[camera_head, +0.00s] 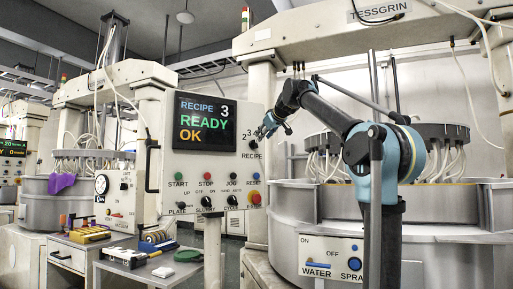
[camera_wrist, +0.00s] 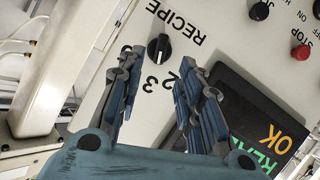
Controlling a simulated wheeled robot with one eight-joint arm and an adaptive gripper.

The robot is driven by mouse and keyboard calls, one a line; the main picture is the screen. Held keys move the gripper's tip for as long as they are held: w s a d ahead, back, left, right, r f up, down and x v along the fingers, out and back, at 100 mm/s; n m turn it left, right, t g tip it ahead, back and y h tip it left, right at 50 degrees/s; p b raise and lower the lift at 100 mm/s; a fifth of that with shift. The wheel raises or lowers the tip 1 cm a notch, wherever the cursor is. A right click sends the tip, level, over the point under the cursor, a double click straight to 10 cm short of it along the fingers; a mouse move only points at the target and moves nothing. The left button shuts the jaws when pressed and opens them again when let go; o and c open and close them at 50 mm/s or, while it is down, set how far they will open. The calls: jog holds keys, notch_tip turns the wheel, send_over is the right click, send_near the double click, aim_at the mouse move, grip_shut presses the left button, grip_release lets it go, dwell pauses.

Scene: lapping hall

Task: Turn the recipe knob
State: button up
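The recipe knob (camera_head: 253,144) is a small black knob on the light control panel, above the word RECIPE. In the wrist view the knob (camera_wrist: 159,48) appears upside down, with a pale pointer mark and the numbers 2 and 3 beside it. My gripper (camera_head: 268,126) is at the panel's right edge, close to the knob in the head view. In the wrist view my gripper (camera_wrist: 163,66) is open, its two blue-grey fingers apart. The knob shows beyond and between the fingertips, and nothing is held. Contact with the knob cannot be seen.
The panel's screen (camera_head: 205,122) reads RECIPE 3, READY, OK. Coloured buttons and black knobs sit below it, including a red-and-yellow stop button (camera_head: 254,198). A large round grey machine tub (camera_head: 340,203) stands at right. A small bench with tools (camera_head: 125,257) is at lower left.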

aim_at(256, 143)
jog(key=x, duration=0.9)
jog(key=shift+w+a+f, duration=0.1)
jog(key=shift+w+a, duration=0.05)
jog(key=shift+c, duration=0.3)
grip_shut()
